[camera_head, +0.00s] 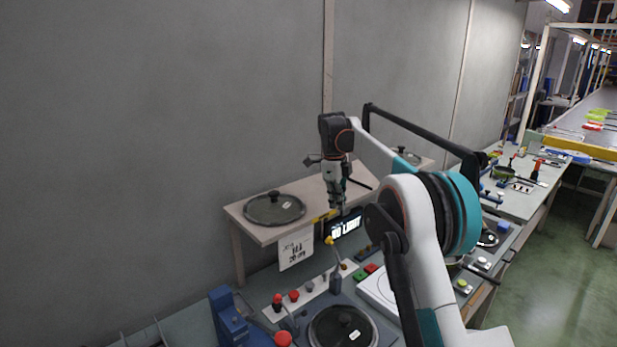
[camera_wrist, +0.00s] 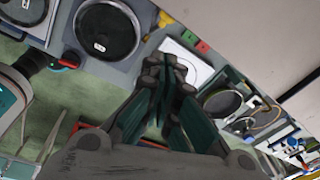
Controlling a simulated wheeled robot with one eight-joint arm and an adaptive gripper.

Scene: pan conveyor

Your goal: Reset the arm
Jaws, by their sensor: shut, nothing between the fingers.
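My gripper (camera_head: 339,206) hangs from my arm in the middle of the head view, pointing down in front of the raised shelf. It is shut and empty. In the wrist view my gripper (camera_wrist: 172,68) points up the picture, its dark fingers together over the workbench. My arm bends across the right half of the head view and hides part of the bench behind it.
A glass lid (camera_head: 274,208) lies on the shelf (camera_head: 250,231). Below it, a lidded pan (camera_head: 342,329) sits on the bench beside levers and red knobs (camera_head: 293,295). A display (camera_head: 345,227) stands near my gripper. Green floor (camera_head: 555,270) is clear at right.

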